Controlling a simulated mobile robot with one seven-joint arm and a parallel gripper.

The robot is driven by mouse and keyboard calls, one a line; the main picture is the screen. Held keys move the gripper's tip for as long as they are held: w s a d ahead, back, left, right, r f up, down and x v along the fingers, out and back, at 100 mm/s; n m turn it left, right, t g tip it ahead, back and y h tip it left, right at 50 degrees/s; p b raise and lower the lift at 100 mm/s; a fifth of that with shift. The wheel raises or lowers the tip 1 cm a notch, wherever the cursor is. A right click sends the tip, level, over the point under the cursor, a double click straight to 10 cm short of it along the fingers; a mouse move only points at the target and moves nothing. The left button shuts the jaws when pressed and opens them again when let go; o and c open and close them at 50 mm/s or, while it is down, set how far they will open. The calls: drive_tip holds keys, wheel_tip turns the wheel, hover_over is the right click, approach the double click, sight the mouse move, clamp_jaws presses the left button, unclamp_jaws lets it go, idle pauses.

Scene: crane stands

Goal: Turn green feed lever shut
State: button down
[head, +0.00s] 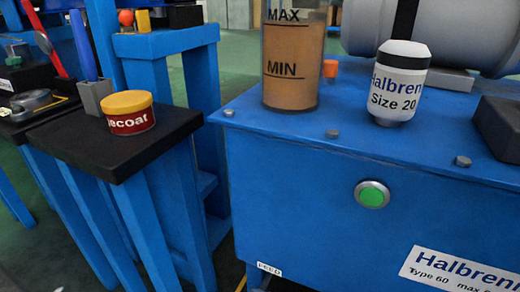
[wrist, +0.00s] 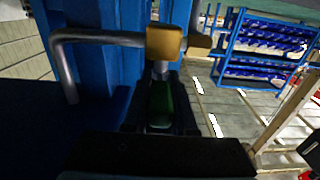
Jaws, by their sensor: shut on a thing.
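The green feed lever (wrist: 160,104) shows in the wrist view, dark and partly in shadow. It runs from below a brass valve body (wrist: 164,42) toward the camera. A bent silver pipe (wrist: 100,38) enters the valve from the left. My gripper (wrist: 158,131) shows as a dark block at the bottom of the wrist view, shut on the lever's near end, which it hides. In the head view, the lever and my gripper are out of sight; a small FEED label (head: 269,268) is at the blue cabinet's lower edge.
The blue cabinet (head: 300,185) carries a green button (head: 372,195), a level container (head: 291,65) and a white Halbren canister (head: 399,88). A black-topped stand (head: 85,145) with a yellow-lidded tin (head: 128,112) is at left. Blue posts (wrist: 110,85) stand close behind the valve.

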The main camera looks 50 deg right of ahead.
drive_tip(key=c, duration=0.7)
unclamp_jaws()
drive_tip(key=p+v, duration=0.5)
drive_tip(key=v, duration=0.8)
